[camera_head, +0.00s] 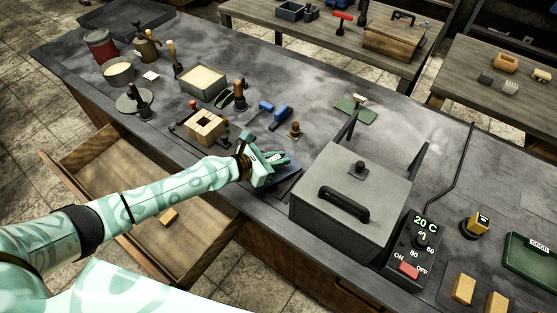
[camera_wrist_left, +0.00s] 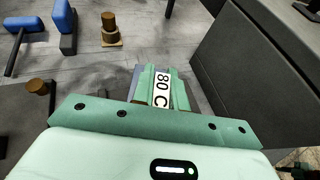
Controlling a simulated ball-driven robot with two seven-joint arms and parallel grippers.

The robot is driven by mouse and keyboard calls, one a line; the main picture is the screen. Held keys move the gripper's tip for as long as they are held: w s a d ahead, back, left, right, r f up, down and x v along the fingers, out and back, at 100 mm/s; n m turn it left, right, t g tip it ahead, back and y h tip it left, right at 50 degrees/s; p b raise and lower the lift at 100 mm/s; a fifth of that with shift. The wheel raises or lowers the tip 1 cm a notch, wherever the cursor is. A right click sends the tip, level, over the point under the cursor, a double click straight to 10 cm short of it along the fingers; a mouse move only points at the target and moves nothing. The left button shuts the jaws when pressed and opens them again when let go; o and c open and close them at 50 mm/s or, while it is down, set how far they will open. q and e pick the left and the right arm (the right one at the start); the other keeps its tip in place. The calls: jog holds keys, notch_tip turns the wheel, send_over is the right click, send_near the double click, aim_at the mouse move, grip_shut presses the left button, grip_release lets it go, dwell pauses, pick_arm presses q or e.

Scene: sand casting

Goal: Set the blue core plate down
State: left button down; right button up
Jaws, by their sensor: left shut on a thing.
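The blue core plate (camera_head: 287,182) is a dark blue slab at the middle of the grey bench, just left of the grey lidded box. My left gripper (camera_head: 274,162) is over it and shut on it, covering much of it. In the left wrist view my left gripper (camera_wrist_left: 160,88) has its green fingers around a part with a white label (camera_wrist_left: 161,90) reading "80 C". A blue-grey edge of the plate (camera_wrist_left: 136,82) shows beside the fingers. Whether the plate touches the bench cannot be told. My right gripper is not in view.
The grey lidded box (camera_head: 345,190) stands close on the right, beside a control unit (camera_head: 415,248) reading 20 C. An open drawer (camera_head: 125,160) juts out at the front left.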

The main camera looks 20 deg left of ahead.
pick_arm(q)
jog(key=shift+s+f, duration=0.1)
jog(key=c, duration=1.8)
grip_release()
jog(key=shift+f, duration=0.1)
jog(key=o, duration=0.4)
jog(key=shift+r, duration=0.3)
jog(key=p+v, duration=0.1)
jog(key=v, duration=1.1)
jog(key=shift+r, duration=0.1)
